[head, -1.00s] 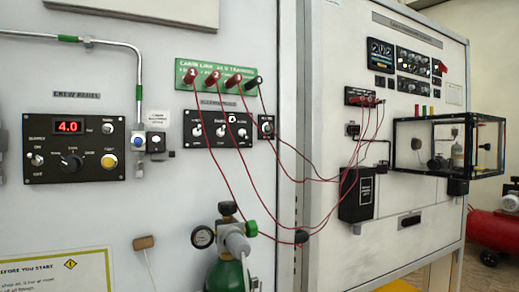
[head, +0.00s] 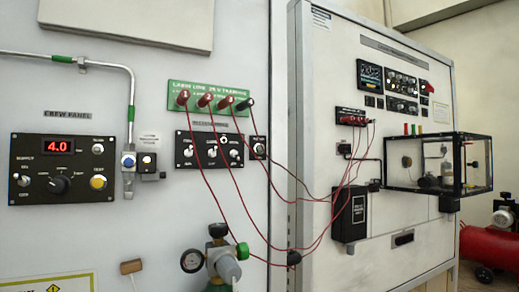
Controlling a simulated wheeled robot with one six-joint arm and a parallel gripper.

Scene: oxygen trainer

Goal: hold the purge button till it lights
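No label in view can be read as purge. A small black box (head: 149,163) with a pale round button on its face sits on the wall at the left, right of a valve with a blue knob (head: 128,160). A small white label above it is too blurred to read. I cannot tell whether either button is lit. My gripper is not in view.
A green-labelled strip (head: 222,97) has red leads hanging in front of the switch panel (head: 182,158). A gas cylinder's gauge (head: 193,260) and valve stand at bottom centre. A clear box (head: 400,187) juts from the right cabinet, and a red compressor (head: 487,246) is at far right.

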